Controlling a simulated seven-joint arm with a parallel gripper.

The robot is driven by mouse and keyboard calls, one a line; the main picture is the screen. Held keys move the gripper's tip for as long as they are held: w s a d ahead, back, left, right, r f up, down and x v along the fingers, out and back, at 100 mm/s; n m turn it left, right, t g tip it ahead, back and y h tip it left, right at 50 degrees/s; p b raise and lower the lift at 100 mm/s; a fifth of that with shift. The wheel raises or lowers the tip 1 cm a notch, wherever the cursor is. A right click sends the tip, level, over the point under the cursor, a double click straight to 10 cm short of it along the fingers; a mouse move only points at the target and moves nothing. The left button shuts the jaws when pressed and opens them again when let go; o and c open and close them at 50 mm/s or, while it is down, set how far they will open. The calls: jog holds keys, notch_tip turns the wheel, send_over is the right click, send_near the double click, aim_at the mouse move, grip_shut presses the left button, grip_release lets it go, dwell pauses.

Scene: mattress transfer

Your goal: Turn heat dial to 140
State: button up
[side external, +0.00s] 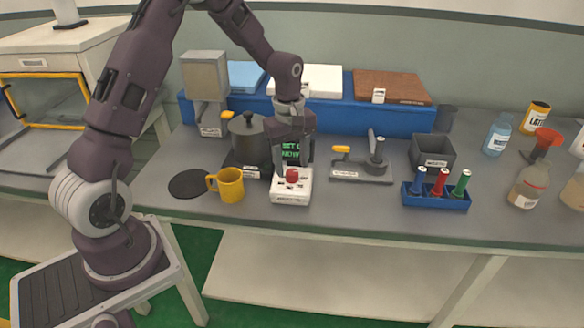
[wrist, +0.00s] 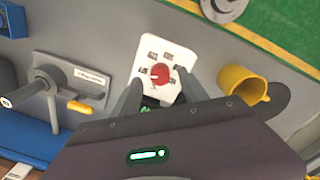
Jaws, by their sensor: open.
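The heat dial (side external: 292,175) is a red knob on a white control box (side external: 290,197) at the front middle of the bench. In the wrist view the red dial (wrist: 160,74) sits between several small dark marks on the white face (wrist: 176,52); the marks are too small to read. My gripper (wrist: 158,90) is open, with one finger on each side of the dial. In the side view my gripper (side external: 293,168) is right over the box. I cannot tell whether the fingers touch the dial. A dark screen with green text (side external: 291,151) stands behind the dial, partly hidden by my gripper.
A yellow mug (side external: 229,185) stands close left of the box, with a dark pot (side external: 248,140) behind it. A lever fixture (side external: 360,170) stands to the right, then a blue rack (side external: 437,202) with several coloured tubes. The bench's front edge is close to the box.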

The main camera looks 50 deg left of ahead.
notch_tip(320, 180, down, 2)
jog(key=shift+c, duration=0.2)
grip_shut()
